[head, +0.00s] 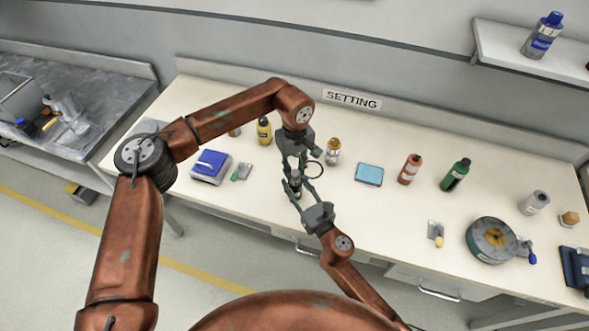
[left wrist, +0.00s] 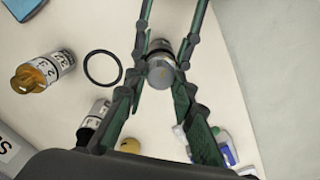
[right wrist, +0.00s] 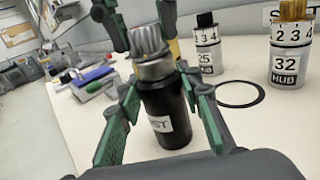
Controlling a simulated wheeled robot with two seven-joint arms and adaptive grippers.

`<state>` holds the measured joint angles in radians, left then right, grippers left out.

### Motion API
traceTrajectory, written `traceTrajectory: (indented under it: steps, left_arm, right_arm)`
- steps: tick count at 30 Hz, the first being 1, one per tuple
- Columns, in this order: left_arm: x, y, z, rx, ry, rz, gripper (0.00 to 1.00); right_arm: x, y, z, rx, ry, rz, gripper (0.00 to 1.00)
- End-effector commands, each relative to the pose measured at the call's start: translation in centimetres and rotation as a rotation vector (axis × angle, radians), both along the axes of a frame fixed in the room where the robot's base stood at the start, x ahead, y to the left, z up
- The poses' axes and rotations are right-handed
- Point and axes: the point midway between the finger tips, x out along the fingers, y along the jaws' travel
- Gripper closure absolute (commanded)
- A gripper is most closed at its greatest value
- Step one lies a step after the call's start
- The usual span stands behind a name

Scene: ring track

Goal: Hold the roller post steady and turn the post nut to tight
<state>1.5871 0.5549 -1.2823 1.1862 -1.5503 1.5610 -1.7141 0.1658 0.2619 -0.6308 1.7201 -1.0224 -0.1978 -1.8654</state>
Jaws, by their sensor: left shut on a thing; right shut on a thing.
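The roller post (right wrist: 166,112) is a black upright cylinder with a white label, standing on the table. The post nut (right wrist: 150,42) is a grey ribbed cap on top of it. It also shows end-on in the left wrist view (left wrist: 161,70). My left gripper (head: 296,174) reaches down from above and is shut on the post nut, with one finger on each side. My right gripper (right wrist: 158,80) comes in from the front and is shut on the roller post, below the nut. In the head view the grippers hide most of the post.
A black ring (right wrist: 240,94) lies on the table beside the post. A gold-topped cylinder marked 32 HUB (right wrist: 290,60) and one marked 25 (right wrist: 207,55) stand behind. A blue scale (head: 210,166) is left; a light-blue pad (head: 369,174) and bottles are right.

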Motion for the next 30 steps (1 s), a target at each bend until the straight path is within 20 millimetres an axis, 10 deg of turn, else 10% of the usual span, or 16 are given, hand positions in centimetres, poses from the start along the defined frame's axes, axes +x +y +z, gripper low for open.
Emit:
traceTrajectory:
  steps: [30]
  left_arm:
    - [0.14, -0.07, 0.06, 0.001, -0.003, -0.659, 1.00]
  right_arm:
    - [-0.07, 0.05, -0.11, 0.000, 0.002, 0.001, 0.99]
